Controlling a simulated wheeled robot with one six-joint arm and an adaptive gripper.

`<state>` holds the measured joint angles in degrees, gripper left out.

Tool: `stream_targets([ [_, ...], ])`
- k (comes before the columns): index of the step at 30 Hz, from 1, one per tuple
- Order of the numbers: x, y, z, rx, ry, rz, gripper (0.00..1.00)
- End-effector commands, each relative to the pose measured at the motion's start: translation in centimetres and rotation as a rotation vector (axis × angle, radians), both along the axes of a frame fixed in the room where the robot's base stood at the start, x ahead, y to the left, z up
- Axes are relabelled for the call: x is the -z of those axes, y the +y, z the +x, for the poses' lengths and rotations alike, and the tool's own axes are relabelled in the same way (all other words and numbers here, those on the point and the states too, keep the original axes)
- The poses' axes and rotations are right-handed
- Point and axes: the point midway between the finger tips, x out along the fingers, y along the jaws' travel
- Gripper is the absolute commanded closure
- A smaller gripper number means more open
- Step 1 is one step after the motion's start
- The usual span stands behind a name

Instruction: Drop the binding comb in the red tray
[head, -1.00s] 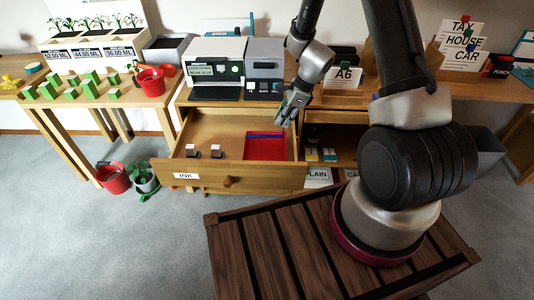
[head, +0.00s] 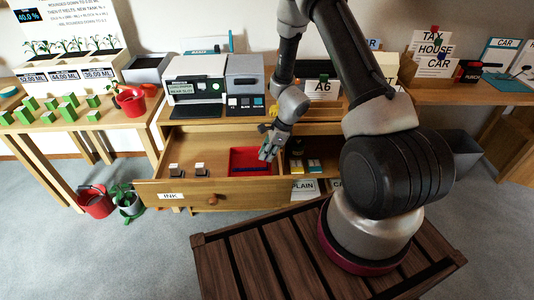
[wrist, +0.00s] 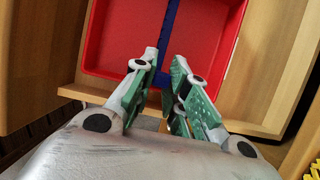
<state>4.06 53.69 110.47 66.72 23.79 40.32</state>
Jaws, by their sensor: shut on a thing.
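The red tray (head: 236,157) sits in the right part of the open wooden drawer. My gripper (head: 266,154) is over the right side of the tray. The binding comb is a long thin blue strip (head: 252,168) that shows across the red tray in the head view. In the wrist view the comb (wrist: 170,30) runs from between my fingertips (wrist: 164,78) out over the red tray (wrist: 118,40). My gripper is shut on its near end, which the fingers partly hide. I cannot tell whether the comb touches the tray floor.
Two small dark items with white tops (head: 199,168) stand in the drawer (head: 220,186), left of the tray. A compartment with small boxes (head: 314,165) is to the right. A printer-like machine (head: 196,88) stands on the desk above the drawer.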

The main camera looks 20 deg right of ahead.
Motion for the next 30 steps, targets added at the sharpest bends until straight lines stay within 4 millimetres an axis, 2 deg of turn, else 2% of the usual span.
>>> stream_targets([
  [1,0.1,0.0,0.0,0.001,0.0,0.0,0.81],
  [4,0.1,0.0,0.0,0.0,0.0,0.0,0.63],
  [13,0.0,0.0,0.0,0.0,0.0,0.0,0.63],
  [16,-0.7,-0.2,0.0,-0.001,-0.002,0.001,0.63],
  [20,-2.6,-1.0,-0.2,0.001,-0.004,0.0,0.63],
  [30,-9.3,-3.6,-1.2,0.001,-0.002,0.0,0.63],
])
